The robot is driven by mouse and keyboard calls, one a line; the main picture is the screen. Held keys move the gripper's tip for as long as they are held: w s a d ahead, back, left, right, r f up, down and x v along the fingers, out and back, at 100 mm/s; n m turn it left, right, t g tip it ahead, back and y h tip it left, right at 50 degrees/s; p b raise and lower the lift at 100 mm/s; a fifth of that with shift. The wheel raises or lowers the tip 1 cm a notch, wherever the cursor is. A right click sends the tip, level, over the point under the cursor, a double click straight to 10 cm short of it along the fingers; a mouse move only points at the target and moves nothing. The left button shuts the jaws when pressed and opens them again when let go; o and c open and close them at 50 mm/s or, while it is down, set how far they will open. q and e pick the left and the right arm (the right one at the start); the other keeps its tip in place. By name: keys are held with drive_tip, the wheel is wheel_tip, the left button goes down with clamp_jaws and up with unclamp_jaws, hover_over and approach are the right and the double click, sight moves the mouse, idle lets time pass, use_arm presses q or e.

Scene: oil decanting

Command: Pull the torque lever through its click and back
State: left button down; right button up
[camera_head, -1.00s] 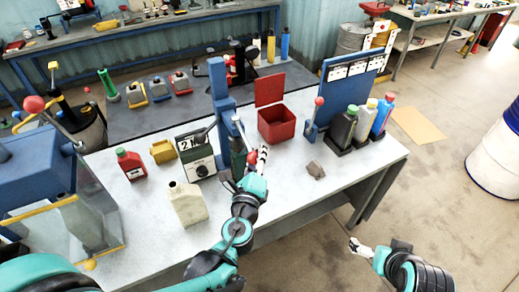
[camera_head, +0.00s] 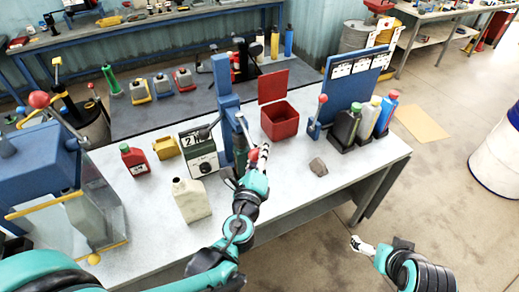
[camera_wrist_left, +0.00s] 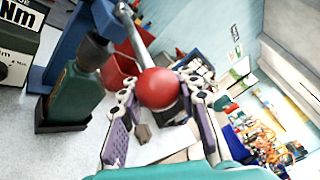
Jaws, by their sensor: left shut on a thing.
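The torque lever is a silver rod with a red ball knob, on a blue post (camera_head: 226,110) on the bench. The knob (camera_wrist_left: 158,88) is large in the left wrist view, with its rod (camera_wrist_left: 138,45) running up and left. My left gripper (camera_head: 260,158) is shut on the knob, one finger on each side. A dark green bottle (camera_wrist_left: 75,95) stands in a black holder beside the post. A gauge box (camera_head: 202,155) with a dial and a display stands left of the post. My right gripper (camera_head: 361,245) hangs off the bench's front edge, too small to read its fingers.
An open red bin (camera_head: 279,122) stands behind and right of the lever. A grey lump (camera_head: 318,167) lies on the bench. A cream can (camera_head: 191,200) stands front left, with a red bottle (camera_head: 134,160) behind it. Several bottles stand by a blue panel (camera_head: 355,78) at right.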

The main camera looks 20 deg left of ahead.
use_arm(q)
drive_tip(key=shift+s, duration=0.1)
idle(0.5)
drive_tip(key=c, duration=1.4)
unclamp_jaws()
drive_tip(key=shift+d, duration=0.1)
drive_tip(key=o, duration=0.3)
drive_tip(key=shift+s+d+r, duration=0.15)
drive_tip(key=shift+s, duration=0.25)
wheel_tip(320, 180, up, 10)
drive_tip(key=shift+w, duration=0.25)
use_arm(e)
drive_tip(key=shift+s+d, duration=0.1)
drive_tip(key=shift+s, duration=0.1)
use_arm(q)
drive_tip(key=shift+s, duration=0.1)
use_arm(e)
drive_tip(key=shift+r, duration=0.15)
